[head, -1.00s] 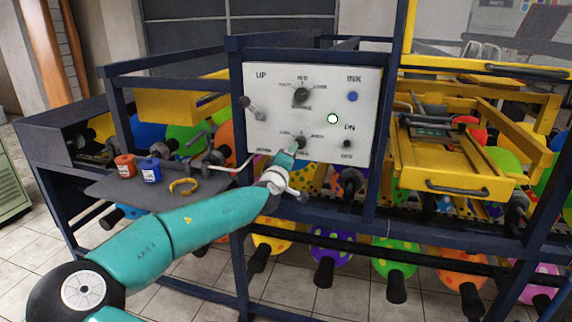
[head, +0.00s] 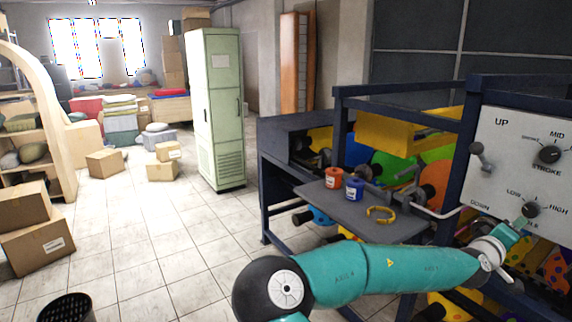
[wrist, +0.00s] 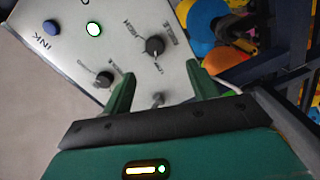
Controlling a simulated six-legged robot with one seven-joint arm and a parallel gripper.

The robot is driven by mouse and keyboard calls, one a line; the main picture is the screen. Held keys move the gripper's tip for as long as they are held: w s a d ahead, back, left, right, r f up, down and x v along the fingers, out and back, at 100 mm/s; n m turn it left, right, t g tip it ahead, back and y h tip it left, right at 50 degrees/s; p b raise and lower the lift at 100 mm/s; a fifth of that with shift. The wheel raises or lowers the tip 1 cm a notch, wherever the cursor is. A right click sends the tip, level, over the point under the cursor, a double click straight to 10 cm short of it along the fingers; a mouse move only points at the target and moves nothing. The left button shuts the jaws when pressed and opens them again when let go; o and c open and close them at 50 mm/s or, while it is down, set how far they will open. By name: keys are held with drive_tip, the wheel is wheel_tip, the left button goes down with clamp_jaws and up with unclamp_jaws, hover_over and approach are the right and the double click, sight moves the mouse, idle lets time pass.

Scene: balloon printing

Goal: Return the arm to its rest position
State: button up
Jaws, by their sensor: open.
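My teal arm reaches from the bottom of the head view toward the white control panel (head: 525,150) at the right edge. My gripper (head: 518,224) is in front of the panel's lower knob (head: 530,209), marked LOW and HIGH, and partly overlaps its label. In the wrist view my gripper (wrist: 158,72) has its two green fingers apart, with nothing held between them. The same knob (wrist: 155,45) shows just beyond the fingertips, apart from them. The panel (wrist: 118,30) is tilted in that view.
A grey shelf (head: 330,205) holds a red bottle (head: 334,177), a blue bottle (head: 354,188) and a yellow ring (head: 381,214). Dark blue machine frame bars surround the panel. A green cabinet (head: 217,110) and cardboard boxes stand left. The tiled floor (head: 165,235) between is largely clear.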

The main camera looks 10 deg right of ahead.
drive_tip(key=s+a+f+m+g+y, duration=0.25)
drive_tip(key=f+m+y, duration=0.2)
drive_tip(key=f, duration=0.95)
drive_tip(key=a+f+y, duration=0.6)
drive_tip(key=a, duration=0.6)
drive_tip(key=s+a+r+t+y, duration=0.1)
drive_tip(key=a+r+y, duration=0.2)
drive_tip(key=a, duration=0.6)
drive_tip(key=s+a+r+t+y, duration=0.15)
drive_tip(key=a+r, duration=0.25)
drive_tip(key=a, duration=0.5)
drive_tip(key=s+a+r+n, duration=0.2)
drive_tip(key=s+a+r, duration=0.2)
drive_tip(key=s+a, duration=0.1)
drive_tip(key=s+a+r+n+g+y, duration=0.1)
drive_tip(key=s+a+r, duration=0.3)
drive_tip(key=s+a, duration=0.2)
drive_tip(key=shift+s+a+n, duration=0.3)
drive_tip(key=shift+a+n, duration=0.05)
drive_tip(key=shift+a, duration=0.7)
